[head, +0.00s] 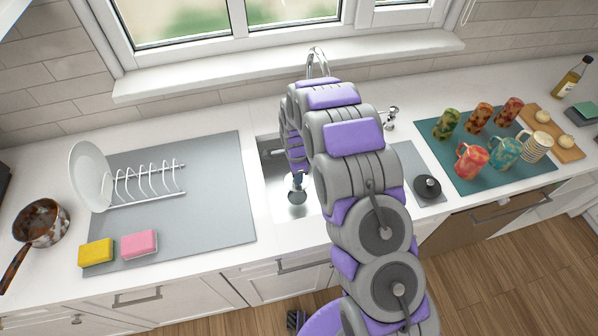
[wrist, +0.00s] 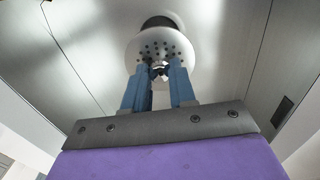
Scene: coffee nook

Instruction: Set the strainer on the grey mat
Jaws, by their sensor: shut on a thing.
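The strainer is a pale metal disc with small holes (wrist: 178,50). In the wrist view its middle is between my fingertips. My gripper (wrist: 159,70) is shut on it, with blue fingers on either side of its centre. In the head view my gripper (head: 298,178) reaches down into the sink, and a small round shape, the strainer (head: 297,196), shows just below it. A dark round opening shows behind the strainer; I cannot tell whether they touch. A large grey mat (head: 222,205) lies left of the sink.
A white dish rack (head: 150,183) with a plate (head: 88,178), and yellow (head: 96,252) and pink (head: 139,244) sponges are on the large mat. A smaller grey mat (head: 408,158) with a black lidded item (head: 428,187) lies right of the sink. Several mugs stand on a teal mat (head: 440,150).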

